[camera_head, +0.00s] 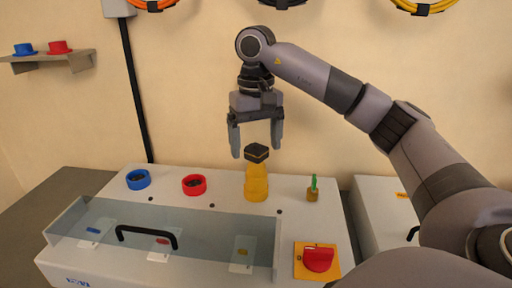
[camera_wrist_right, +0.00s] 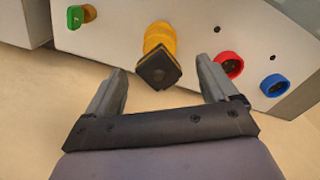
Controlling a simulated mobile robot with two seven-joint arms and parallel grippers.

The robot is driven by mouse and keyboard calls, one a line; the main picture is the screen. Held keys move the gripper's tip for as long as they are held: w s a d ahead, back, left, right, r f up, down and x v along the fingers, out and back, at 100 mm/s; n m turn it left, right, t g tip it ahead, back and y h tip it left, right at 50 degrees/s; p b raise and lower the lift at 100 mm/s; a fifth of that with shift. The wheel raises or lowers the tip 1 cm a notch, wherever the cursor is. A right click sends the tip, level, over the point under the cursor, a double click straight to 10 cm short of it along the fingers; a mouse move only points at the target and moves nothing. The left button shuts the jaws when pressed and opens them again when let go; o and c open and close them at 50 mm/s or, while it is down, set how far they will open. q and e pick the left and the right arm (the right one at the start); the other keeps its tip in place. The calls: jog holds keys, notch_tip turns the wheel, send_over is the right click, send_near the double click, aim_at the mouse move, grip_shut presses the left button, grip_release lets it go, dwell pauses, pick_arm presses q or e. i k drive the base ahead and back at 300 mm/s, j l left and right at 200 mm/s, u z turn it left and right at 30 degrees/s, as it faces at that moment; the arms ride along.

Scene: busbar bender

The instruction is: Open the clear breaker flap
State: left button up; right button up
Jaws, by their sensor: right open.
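The clear breaker flap (camera_head: 200,234) lies lowered over the front of the white panel, with a black handle (camera_head: 147,235) on it. Blue, red and yellow breaker switches show through it. My right gripper (camera_head: 257,150) is open and empty, pointing down behind and above the yellow plug (camera_head: 256,184) with its black top. In the right wrist view the black-topped yellow plug (camera_wrist_right: 158,64) appears between and beyond the open fingers (camera_wrist_right: 161,82), with no visible contact. My left gripper is not in view.
Blue (camera_head: 138,179) and red (camera_head: 194,185) round sockets and a green-topped post (camera_head: 313,188) stand on the panel. A red rotary switch (camera_head: 318,260) sits right of the flap. A shelf (camera_head: 48,60) holds blue and red caps. A second white box (camera_head: 385,215) stands at right.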

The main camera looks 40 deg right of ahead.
aim_at(171, 237)
jog(key=k, duration=1)
